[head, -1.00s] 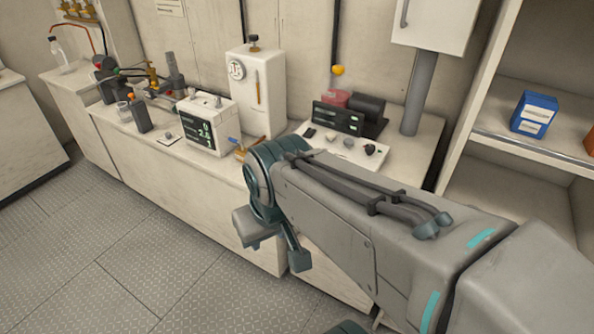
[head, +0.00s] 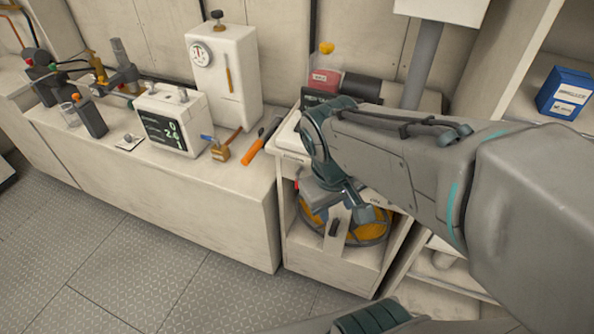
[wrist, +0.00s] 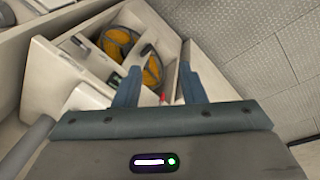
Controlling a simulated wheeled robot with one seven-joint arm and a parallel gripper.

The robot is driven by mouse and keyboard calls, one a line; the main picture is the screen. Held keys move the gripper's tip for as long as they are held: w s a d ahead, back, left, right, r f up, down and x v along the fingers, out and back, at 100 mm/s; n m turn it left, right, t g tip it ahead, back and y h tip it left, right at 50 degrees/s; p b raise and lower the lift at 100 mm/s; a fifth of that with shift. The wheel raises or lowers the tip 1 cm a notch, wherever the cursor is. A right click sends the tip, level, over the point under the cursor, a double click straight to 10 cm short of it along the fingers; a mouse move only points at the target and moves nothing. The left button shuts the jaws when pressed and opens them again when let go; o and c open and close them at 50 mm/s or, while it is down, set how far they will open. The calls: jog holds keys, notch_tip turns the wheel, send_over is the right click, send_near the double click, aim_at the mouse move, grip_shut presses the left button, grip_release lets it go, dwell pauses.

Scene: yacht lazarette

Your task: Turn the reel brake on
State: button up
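An orange-yellow reel (head: 368,232) with a dark rim sits in the open cabinet bay under the right counter; my arm hides its upper part. A pale upright plate (head: 338,242) crosses its front and carries a small dark lever (head: 333,228). In the wrist view the reel (wrist: 118,42) shows on both sides of the plate, with the dark lever (wrist: 146,50) on it. I cannot tell for sure whether this lever is the brake, or its setting. A small red part (wrist: 163,97) shows between my fingers. My gripper (wrist: 160,80) is open and empty, apart from the lever.
The cabinet side walls (head: 287,225) flank the reel. Shelving with a blue box (head: 565,92) stands right. The floor (head: 130,255) at left is clear.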

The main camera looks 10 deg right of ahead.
jog(key=w+f+n+h+b, duration=0.7)
jog(key=w+f+n+h, duration=0.25)
jog(key=f+n, duration=0.35)
jog(key=w+a+f+n+t+h+b, duration=0.2)
jog(key=w+a+f+n+t+b, duration=0.3)
jog(key=w+a+f+n+t, duration=0.55)
jog(key=f+p+x, duration=0.1)
jog(key=x, duration=1.1)
jog(key=shift+s, duration=0.15)
jog(key=shift+d+n, duration=0.1)
jog(key=shift+n, duration=0.15)
jog(key=shift+p, duration=0.3)
grip_shut()
